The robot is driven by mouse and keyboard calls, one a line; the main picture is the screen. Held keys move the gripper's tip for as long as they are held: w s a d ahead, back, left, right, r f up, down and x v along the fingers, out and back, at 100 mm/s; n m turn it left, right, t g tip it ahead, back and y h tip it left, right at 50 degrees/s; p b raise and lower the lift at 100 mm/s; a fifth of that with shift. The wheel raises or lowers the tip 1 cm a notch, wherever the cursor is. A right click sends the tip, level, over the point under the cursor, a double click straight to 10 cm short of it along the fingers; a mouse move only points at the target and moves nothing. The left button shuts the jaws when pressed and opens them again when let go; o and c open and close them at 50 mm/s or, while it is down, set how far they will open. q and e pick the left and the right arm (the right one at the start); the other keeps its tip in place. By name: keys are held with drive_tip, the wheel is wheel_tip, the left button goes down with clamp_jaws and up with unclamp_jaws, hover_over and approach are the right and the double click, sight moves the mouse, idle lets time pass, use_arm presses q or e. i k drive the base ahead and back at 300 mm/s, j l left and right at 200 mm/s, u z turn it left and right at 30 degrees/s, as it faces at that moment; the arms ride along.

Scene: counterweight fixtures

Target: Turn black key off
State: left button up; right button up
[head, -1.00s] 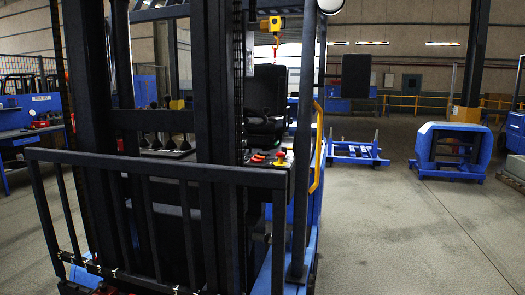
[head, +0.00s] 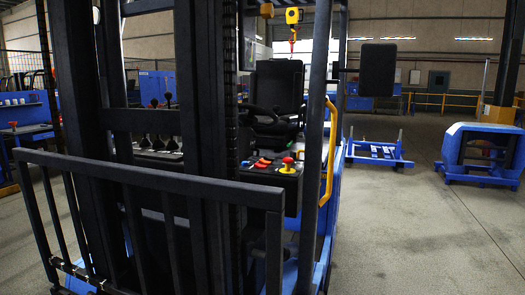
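A dark forklift with a black mast (head: 205,110) stands close in front. Its control panel (head: 277,173) shows beyond the mast, with a red mushroom button on a yellow base (head: 288,164) and small red controls (head: 262,163) to its left. I cannot make out a black key on the panel; it is hidden or too small to tell. Several black levers (head: 155,137) stand on the console to the left, behind the mast. Neither of my grippers is in view.
The forklift's black front guard rail (head: 150,172) and mast stand between me and the panel. A yellow handrail (head: 330,150) is right of the panel. Open floor (head: 410,225) lies to the right, before a blue cart (head: 378,152) and a blue frame (head: 482,152).

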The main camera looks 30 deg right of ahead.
sight(293, 155)
drive_tip(key=i+l+u, duration=0.15)
drive_tip(key=l, duration=0.55)
drive_tip(key=i+l+u, duration=0.15)
drive_tip(key=l, duration=0.55)
drive_tip(key=i+l+u, duration=0.15)
drive_tip(key=l, duration=0.6)
drive_tip(key=l+u, duration=0.15)
drive_tip(key=l, duration=0.6)
